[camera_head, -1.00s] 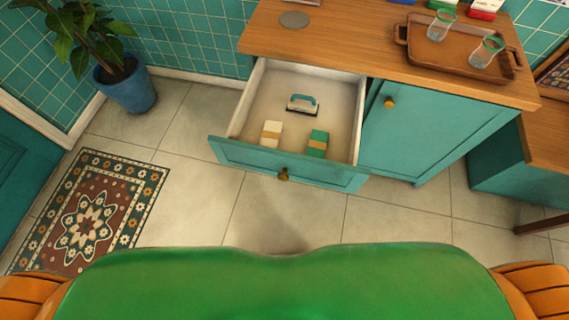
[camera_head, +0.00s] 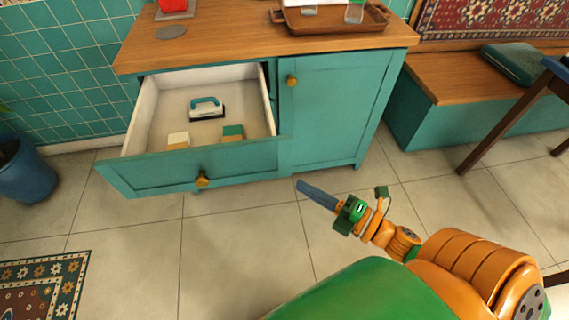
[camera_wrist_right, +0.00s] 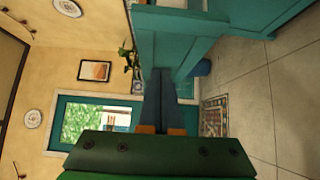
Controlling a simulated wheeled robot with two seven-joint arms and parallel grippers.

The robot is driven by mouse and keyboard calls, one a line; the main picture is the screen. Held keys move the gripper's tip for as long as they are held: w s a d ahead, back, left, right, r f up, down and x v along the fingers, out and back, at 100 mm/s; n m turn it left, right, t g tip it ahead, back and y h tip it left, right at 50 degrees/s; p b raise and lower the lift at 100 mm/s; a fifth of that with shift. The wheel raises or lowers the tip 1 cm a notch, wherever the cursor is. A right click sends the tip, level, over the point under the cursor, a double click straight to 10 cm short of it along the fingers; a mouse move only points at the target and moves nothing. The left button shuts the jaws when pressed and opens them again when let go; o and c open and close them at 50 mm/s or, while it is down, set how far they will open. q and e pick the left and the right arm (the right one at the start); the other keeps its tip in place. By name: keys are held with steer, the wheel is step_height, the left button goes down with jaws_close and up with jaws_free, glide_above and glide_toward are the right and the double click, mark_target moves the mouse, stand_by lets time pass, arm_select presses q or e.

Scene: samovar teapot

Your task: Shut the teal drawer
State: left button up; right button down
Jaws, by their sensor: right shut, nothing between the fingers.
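The teal drawer (camera_head: 195,168) stands pulled out from the teal cabinet (camera_head: 335,105) in the head view, its front with a round brass knob (camera_head: 203,180) facing me. Inside lie a teal-handled brush-like item (camera_head: 207,108), a cream and tan box (camera_head: 178,139) and a green and tan box (camera_head: 233,132). My right gripper (camera_head: 303,186) is shut and empty, to the right of the drawer front and apart from it, in front of the cabinet door. In the right wrist view its fingers (camera_wrist_right: 161,95) are together, with teal furniture above them. My left gripper is not in view.
A wooden tray (camera_head: 335,24) with glasses stands on the counter (camera_head: 230,48). A blue plant pot (camera_head: 25,170) is at the left and a patterned rug (camera_head: 65,270) at the lower left. A bench (camera_head: 470,75) stands at the right. The floor before the drawer is clear.

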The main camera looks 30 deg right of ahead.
mark_target(269, 155)
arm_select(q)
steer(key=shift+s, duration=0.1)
arm_select(e)
steer(key=shift+w+a, duration=0.2)
steer(key=shift+w, duration=1.25)
steer(key=shift+w+a, duration=0.25)
steer(key=shift+w, duration=1.25)
steer(key=shift+w+a, duration=0.2)
steer(key=shift+w, duration=1.25)
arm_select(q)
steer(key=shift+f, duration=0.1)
